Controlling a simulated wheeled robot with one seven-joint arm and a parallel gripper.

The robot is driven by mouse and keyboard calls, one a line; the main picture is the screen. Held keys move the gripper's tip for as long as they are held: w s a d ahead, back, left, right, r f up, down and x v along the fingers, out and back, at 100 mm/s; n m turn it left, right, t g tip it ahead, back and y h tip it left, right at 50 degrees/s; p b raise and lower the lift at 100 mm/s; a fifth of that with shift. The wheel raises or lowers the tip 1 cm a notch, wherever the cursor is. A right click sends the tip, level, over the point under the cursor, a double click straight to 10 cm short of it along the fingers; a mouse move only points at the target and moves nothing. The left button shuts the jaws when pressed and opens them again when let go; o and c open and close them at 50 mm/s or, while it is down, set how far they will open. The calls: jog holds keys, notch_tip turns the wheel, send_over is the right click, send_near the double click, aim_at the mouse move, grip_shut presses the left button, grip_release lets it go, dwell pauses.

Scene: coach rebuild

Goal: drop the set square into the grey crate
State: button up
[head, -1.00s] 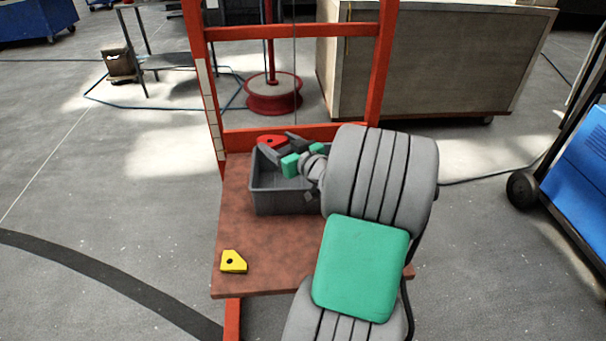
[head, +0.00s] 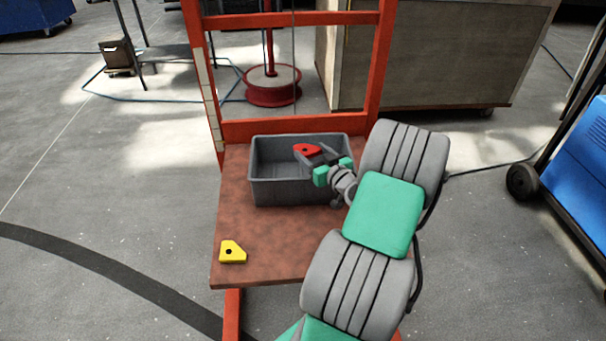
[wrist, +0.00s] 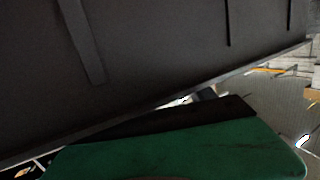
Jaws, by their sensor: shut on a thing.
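A red flat piece with a dark hole (head: 304,149), which looks like the set square, is in my gripper (head: 322,156). My gripper is shut on it and holds it over the grey crate (head: 275,191), right of its middle. The crate is an open box at the back of the brown table, and the part of its inside that shows looks empty. In the wrist view the piece cannot be made out. A dark ribbed surface, perhaps the crate, fills the upper part there above the green and black of my gripper.
A yellow piece with a hole (head: 232,252) lies on the brown table (head: 275,250) near its front left corner. A red-orange frame (head: 285,128) rises behind the crate. The table between the crate and the yellow piece is clear.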

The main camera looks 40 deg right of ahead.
jog(key=o, duration=1.5)
jog(key=shift+o, duration=0.2)
jog(key=v, duration=0.8)
jog(key=shift+w, duration=0.1)
